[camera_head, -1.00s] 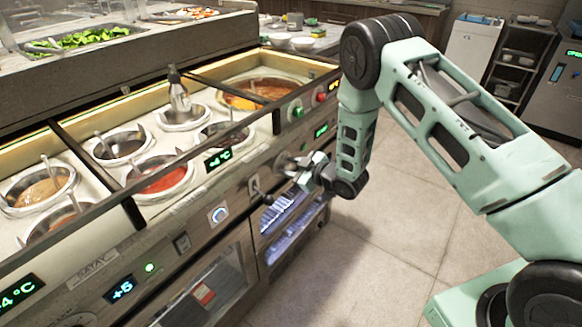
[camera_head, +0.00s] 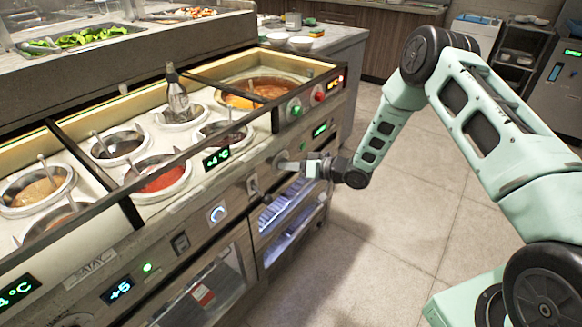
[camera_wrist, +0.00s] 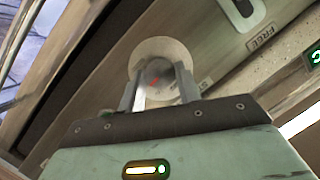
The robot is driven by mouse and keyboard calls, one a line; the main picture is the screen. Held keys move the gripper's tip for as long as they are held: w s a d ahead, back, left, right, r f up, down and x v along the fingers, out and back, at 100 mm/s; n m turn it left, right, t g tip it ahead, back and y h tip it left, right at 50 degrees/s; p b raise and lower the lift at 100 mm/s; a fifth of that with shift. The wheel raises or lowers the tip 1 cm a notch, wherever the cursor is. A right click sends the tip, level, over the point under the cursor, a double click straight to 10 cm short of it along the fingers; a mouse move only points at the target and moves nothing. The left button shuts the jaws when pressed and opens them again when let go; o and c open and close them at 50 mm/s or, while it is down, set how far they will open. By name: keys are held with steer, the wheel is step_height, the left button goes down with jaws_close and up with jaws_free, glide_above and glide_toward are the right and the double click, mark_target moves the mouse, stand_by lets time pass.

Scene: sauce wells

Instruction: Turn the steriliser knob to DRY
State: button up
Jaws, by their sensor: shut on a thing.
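The round pale knob (camera_wrist: 157,52) sits on the metal front panel in the wrist view. My gripper (camera_wrist: 158,88) has its two fingers on either side of the knob and is shut on it. In the head view my gripper (camera_head: 287,165) reaches the counter front, above the blue-lit cabinet (camera_head: 284,222). There the knob is small and mostly hidden by the fingers. A "FREE" label (camera_wrist: 261,37) shows up and right of the knob. A second label (camera_wrist: 206,83), right of the knob, is partly covered by a finger. I cannot read a DRY mark or the knob's pointer.
A dark lever (camera_head: 255,188) sticks out left of my gripper. A green button (camera_head: 296,108) and a red button (camera_head: 319,97) are on the panel above. Sauce wells (camera_head: 160,178) line the counter top. The tiled floor (camera_head: 400,240) at right is clear.

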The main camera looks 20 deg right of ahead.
steer(key=shift+f+m+y, duration=0.1)
steer(key=shift+m+y, duration=0.4)
steer(key=shift+m, duration=0.4)
steer(key=o, duration=1)
steer(key=shift+c, duration=0.2)
steer(key=v, duration=1.7)
steer(key=shift+d, duration=0.25)
